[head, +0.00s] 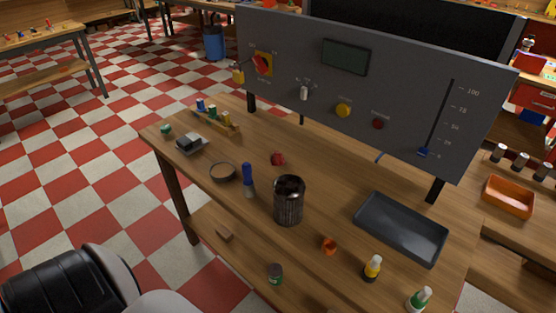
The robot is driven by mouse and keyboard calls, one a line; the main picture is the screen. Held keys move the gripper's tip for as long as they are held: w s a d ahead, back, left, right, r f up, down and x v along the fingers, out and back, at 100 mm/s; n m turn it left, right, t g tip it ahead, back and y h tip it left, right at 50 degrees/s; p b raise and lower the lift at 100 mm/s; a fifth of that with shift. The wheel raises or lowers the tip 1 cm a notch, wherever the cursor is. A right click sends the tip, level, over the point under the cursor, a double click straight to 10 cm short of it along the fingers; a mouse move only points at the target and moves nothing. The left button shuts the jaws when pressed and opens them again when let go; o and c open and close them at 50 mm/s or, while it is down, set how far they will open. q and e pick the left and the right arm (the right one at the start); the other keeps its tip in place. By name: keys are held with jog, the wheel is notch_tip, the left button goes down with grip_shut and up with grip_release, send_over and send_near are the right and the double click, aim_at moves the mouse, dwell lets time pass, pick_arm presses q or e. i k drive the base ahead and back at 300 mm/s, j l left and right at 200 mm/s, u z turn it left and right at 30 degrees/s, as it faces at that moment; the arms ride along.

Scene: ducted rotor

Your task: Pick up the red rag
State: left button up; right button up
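No other loose red cloth shows clearly on this bench. Neither of my grippers is in view.
A round shallow dish (223,172) is to the left. A black tray (401,228) is at right. The grey panel (365,85) rises behind.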

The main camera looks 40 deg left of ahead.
aim_at(277, 159)
jog(key=i+j+z, duration=0.15)
jog(key=j, duration=0.95)
jog(key=j+z, duration=0.1)
jog(key=j, duration=1)
